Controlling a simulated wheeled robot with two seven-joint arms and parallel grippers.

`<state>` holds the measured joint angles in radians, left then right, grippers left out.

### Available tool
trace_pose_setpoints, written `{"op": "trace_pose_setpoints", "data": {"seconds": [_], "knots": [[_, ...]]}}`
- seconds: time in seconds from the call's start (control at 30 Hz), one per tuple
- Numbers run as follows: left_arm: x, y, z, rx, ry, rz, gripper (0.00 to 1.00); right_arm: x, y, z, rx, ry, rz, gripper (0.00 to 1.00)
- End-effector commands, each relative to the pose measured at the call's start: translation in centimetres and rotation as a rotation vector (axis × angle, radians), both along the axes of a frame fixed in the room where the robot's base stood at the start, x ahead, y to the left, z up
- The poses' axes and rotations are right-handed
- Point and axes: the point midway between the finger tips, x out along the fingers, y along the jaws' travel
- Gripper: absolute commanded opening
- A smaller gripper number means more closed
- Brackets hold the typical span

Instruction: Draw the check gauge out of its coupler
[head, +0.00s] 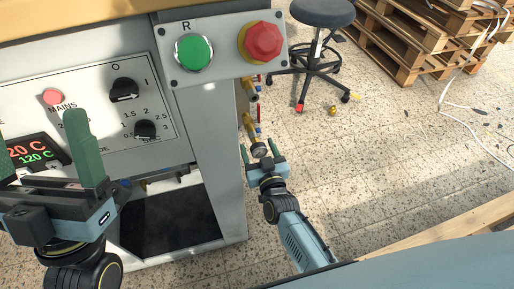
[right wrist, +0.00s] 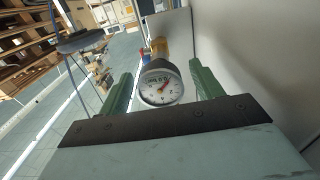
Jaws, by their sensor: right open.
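The check gauge (right wrist: 160,84) is a round white dial with a dark rim and a red needle. In the right wrist view it sits between the two green fingers of my right gripper (right wrist: 163,90), apart from both. In the head view the gauge (head: 259,150) shows small at the side of the machine, just beyond my right gripper (head: 262,157), which is open. The brass coupler (right wrist: 159,47) shows behind the dial, partly hidden by it. My left gripper (head: 45,140) is open and empty in front of the control panel.
The machine's side wall (right wrist: 240,70) stands close on the right in the right wrist view. More brass and coloured fittings (head: 250,90) line that side. A stool (head: 322,14) and wooden pallets (head: 410,40) stand farther off. The tiled floor (head: 350,150) right of the machine is mostly clear.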

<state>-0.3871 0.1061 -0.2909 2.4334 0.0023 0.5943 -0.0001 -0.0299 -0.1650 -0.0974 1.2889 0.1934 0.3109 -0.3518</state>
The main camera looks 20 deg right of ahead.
Motion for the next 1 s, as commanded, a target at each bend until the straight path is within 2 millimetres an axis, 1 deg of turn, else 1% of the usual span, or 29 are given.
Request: {"op": "trace_pose_setpoints", "data": {"seconds": [0.03, 0.07, 0.4, 0.63, 1.0], "knots": [[0.0, 0.0, 0.0, 0.000, 0.000, 0.000, 0.90, 0.0, 0.0, 0.0, 0.000, 0.000, 0.000, 0.65], [0.0, 0.0, 0.0, 0.000, 0.000, 0.000, 0.90, 0.0, 0.0, 0.0, 0.000, 0.000, 0.000, 0.62], [0.0, 0.0, 0.0, 0.001, 0.002, 0.000, 0.90, 0.0, 0.0, 0.0, 0.000, 0.000, 0.000, 0.18], [0.0, 0.0, 0.2, -0.001, -0.001, 0.001, 0.90, -0.3, 0.0, 0.0, 0.000, 0.000, 0.000, 0.17], [0.0, 0.0, 0.9, 0.000, 0.000, 0.000, 0.90, -1.3, 0.0, 0.1, 0.000, 0.000, 0.000, 0.17]]}}
